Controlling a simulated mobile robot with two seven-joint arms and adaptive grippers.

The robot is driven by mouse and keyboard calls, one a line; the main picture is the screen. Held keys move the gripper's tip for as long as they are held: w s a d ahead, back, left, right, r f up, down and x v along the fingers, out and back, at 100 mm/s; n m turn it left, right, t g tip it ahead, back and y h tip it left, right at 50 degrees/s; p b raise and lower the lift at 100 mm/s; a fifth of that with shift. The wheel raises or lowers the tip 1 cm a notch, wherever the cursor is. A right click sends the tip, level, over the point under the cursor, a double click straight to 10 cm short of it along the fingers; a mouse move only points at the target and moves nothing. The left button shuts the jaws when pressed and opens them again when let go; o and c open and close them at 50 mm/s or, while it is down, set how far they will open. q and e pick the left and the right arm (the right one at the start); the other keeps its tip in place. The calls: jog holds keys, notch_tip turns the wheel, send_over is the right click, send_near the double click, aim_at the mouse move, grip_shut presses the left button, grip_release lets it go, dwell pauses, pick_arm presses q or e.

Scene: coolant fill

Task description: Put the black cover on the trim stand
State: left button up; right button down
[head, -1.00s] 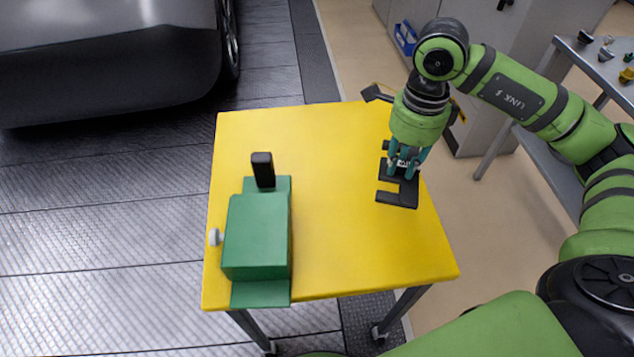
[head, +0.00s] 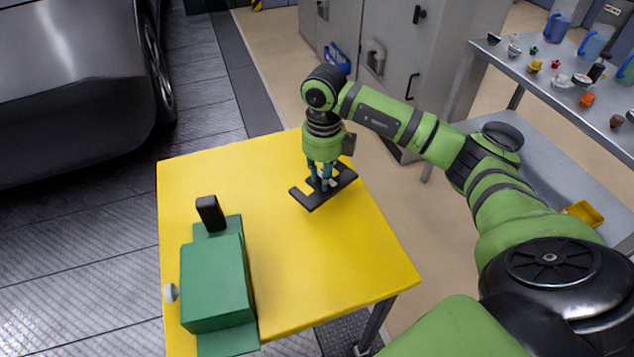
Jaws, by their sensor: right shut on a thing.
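My right gripper (head: 321,183) points down over the back right part of the yellow table. It is shut on a flat black piece with a notched outline, which I take to be the black cover (head: 311,201). The cover is level, with one end reaching to the table's right edge; its height above the top is hard to tell. The fingers hide its middle. A green block-shaped fixture (head: 213,285) stands at the table's front left, with a black upright piece (head: 210,213) behind and a pale knob on its left. I cannot tell if it is the trim stand. My left gripper is out of view.
The yellow table (head: 310,280) is bare between the fixture and the cover. A grey bench (head: 580,95) with blue jugs and several small parts stands at the back right. Grey cabinets (head: 385,60) stand behind. A dark car (head: 70,80) is at the left.

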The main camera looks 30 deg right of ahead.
aim_at(319, 181)
jog(key=shift+w+a+f, duration=0.15)
jog(key=shift+w+f, duration=0.3)
jog(key=shift+w, duration=0.05)
notch_tip(319, 181, down, 3)
jog(key=shift+f+p, duration=0.15)
jog(key=shift+p, duration=0.35)
jog(key=shift+f, duration=0.25)
jog(key=shift+f, duration=0.2)
jog(key=c, duration=1.1)
grip_release()
jog(key=shift+r, duration=0.1)
